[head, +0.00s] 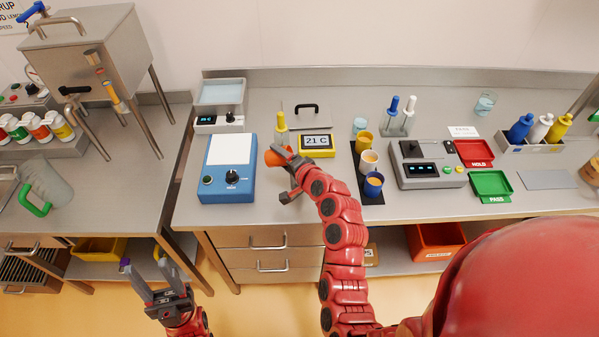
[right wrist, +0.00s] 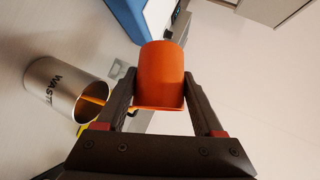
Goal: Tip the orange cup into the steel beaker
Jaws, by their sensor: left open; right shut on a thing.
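The orange cup (right wrist: 160,72) is between the fingers of my right gripper (right wrist: 160,80), which is shut on it. In the head view the cup (head: 273,157) is tilted at the tip of my right gripper (head: 282,172), above the bench beside the blue device. The steel beaker (right wrist: 55,85), marked WASTE, is left of the cup in the right wrist view. A thin orange streak shows at the beaker's mouth, towards the cup; a finger partly hides it. I cannot make out the beaker in the head view. My left gripper (head: 147,272) is open and empty, low before the benches.
A blue device (head: 227,170) with a white plate stands left of the cup. A yellow display (head: 317,145) reading 21 C is close on the right. Yellow, white and blue cups (head: 371,160) stand on a dark strip. The bench front (head: 250,215) is clear.

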